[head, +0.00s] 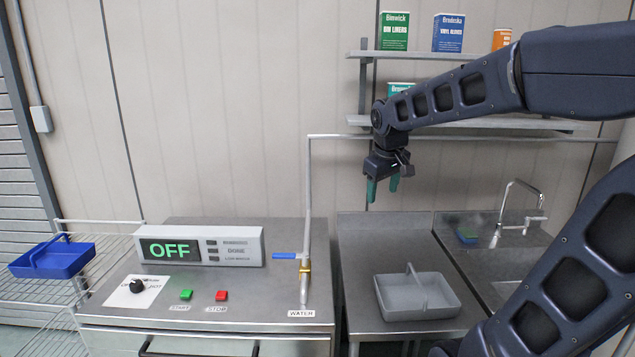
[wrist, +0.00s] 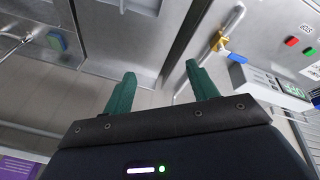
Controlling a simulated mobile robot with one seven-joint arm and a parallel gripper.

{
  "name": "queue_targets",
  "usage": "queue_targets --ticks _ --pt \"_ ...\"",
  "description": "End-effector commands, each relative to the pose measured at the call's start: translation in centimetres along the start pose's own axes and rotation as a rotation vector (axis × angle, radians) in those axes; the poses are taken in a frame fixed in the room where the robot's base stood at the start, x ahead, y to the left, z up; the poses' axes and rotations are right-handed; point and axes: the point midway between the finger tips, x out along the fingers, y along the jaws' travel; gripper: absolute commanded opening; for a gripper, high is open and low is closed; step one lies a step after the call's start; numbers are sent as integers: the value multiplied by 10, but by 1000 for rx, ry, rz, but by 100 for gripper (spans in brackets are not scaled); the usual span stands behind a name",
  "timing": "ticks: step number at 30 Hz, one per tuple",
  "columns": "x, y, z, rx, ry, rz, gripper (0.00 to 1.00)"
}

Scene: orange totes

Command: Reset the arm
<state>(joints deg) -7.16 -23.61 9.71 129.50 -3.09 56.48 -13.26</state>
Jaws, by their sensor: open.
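My gripper (head: 383,188) hangs from my dark arm, which reaches in from the right in the head view. Its green fingers point down in the air in front of the wall, above the back of the steel counter. The fingers are apart with nothing between them. In the wrist view my gripper (wrist: 160,85) also shows its two green fingers spread and empty, with steel counter and wall beyond them.
A machine with an OFF display (head: 168,250) stands left, beside a water pipe with a blue-handled valve (head: 286,256). A grey basket (head: 418,297) sits on the counter, a blue basket (head: 52,258) on the wire rack. Shelves (head: 430,55) hold boxes behind my arm. A sink tap (head: 520,208) is right.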

Motion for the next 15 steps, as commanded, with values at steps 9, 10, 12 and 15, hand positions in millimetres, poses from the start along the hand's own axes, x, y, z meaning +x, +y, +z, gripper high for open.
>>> queue_targets --ticks 9,10,12,15 --pt "-1 24 105 328 45 13 58" --pt "-1 25 114 357 50 13 58" --pt "2 26 132 417 60 10 58" --pt "5 26 152 483 71 7 58"
